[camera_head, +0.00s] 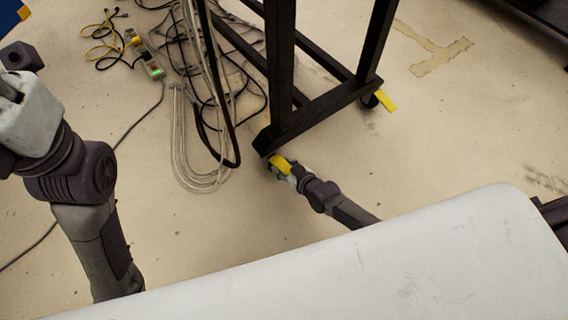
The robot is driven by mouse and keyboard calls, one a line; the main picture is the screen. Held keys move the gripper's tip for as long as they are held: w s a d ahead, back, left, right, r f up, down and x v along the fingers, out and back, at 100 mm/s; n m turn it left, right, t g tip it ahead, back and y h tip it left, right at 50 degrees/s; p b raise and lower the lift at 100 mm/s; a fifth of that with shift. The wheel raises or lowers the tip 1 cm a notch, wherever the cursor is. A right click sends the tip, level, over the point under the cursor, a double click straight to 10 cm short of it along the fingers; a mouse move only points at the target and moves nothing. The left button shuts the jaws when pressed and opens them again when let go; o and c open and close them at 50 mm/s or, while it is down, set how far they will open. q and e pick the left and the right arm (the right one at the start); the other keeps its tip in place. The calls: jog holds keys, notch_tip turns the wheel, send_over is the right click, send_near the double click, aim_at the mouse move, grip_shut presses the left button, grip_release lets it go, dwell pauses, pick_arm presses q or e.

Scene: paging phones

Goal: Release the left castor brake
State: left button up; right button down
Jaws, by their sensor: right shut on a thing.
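A black rack frame (283,70) stands on the floor at the top centre. At its near left foot a yellow brake lever (279,162) shows, partly covered by my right gripper (284,168). The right gripper is shut on this lever, its arm coming in from the lower right. The castor wheel under that foot is mostly hidden. A second yellow brake lever (385,100) sticks out by the right castor (369,100), clear of my grippers. My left gripper (14,75) is at the left edge, partly cut off and far from the rack; its opening is unclear.
Several looped cables (202,165) hang and lie left of the rack, close to the left foot. A power strip (150,60) with a green light lies at the upper left. A pale flat surface (330,275) fills the bottom. The floor right of the rack is clear.

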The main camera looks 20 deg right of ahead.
dwell(0.3)
jog(key=c, duration=0.6)
grip_release()
jog(key=shift+s, duration=0.1)
jog(key=v, duration=1.2)
jog(key=shift+f, duration=0.1)
